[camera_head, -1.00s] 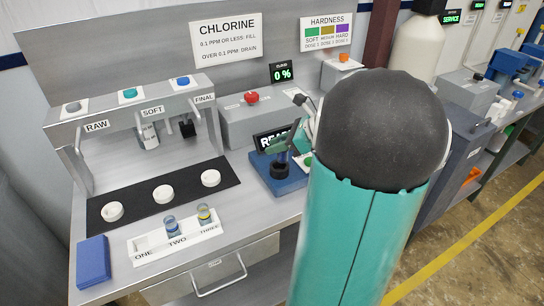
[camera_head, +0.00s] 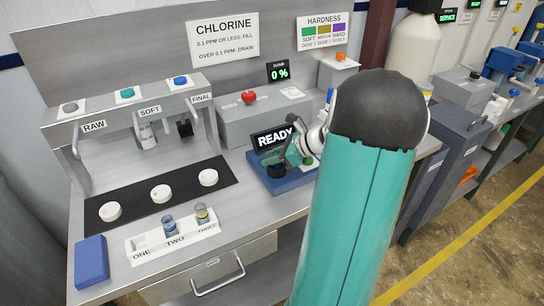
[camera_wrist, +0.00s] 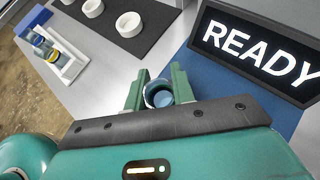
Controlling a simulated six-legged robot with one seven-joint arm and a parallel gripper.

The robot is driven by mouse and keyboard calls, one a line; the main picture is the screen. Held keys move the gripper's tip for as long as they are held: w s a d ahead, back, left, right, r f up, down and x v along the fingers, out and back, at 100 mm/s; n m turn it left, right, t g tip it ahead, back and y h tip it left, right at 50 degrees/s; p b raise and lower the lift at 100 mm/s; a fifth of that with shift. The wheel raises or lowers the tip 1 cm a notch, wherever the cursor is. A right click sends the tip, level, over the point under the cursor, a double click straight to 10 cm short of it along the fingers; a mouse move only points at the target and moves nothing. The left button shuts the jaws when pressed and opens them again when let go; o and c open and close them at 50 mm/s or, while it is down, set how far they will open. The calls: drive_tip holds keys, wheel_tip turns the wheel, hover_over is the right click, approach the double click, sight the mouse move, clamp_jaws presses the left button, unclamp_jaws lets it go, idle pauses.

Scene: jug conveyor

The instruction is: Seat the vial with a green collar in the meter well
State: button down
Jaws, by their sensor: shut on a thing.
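My gripper (camera_wrist: 158,92) is shut on a vial (camera_wrist: 159,96), seen from above between the green fingers in the wrist view. Its round mouth and bluish inside show; its collar colour cannot be told apart from the fingers. In the head view my gripper (camera_head: 291,157) is low over the blue meter base (camera_head: 284,184), at its dark round well (camera_head: 277,170). The fingers partly hide the well, and I cannot tell how deep the vial sits. The meter's screen (camera_head: 274,138) reads READY; it also shows in the wrist view (camera_wrist: 262,50).
A white rack (camera_head: 143,248) holds a blue-collared vial (camera_head: 170,226) and a yellow-collared vial (camera_head: 202,214); slot ONE is empty. White round cups (camera_head: 161,194) stand on a black mat. A grey box with a red button (camera_head: 249,97) stands behind the meter.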

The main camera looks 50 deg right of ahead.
drive_tip(key=c, duration=1.2)
unclamp_jaws()
